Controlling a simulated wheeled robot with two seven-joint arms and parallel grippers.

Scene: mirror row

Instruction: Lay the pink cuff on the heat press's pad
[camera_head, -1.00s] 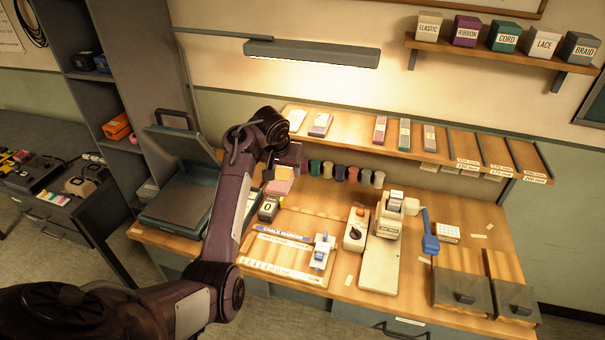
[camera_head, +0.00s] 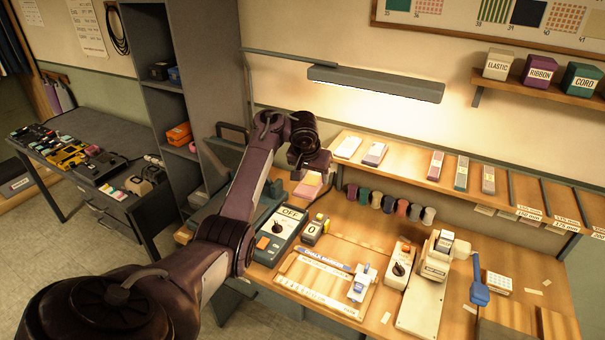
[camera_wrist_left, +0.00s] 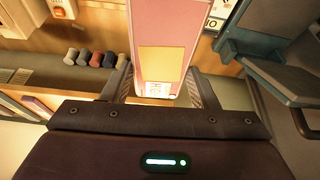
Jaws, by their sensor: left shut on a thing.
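The pink cuff (camera_wrist_left: 160,20), a flat pink piece with a yellow patch and a white label, is between the fingers of my left gripper (camera_wrist_left: 162,88) in the left wrist view. In the head view, my left gripper (camera_head: 308,160) is above the back of the bench, with the cuff (camera_head: 309,186) below it. The heat press (camera_head: 229,134) stands left of it with its lid raised; my left arm hides most of its body and its pad. Part of the press (camera_wrist_left: 280,75) shows at right in the left wrist view, beside the cuff. My right gripper is out of view.
A control box marked OFF (camera_head: 280,236) and a small counter showing 0 (camera_head: 316,230) stand in front of the gripper. Several spools (camera_head: 389,203) line the bench's back under a shelf (camera_head: 405,170). A tall grey cabinet (camera_head: 197,80) rises behind the press.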

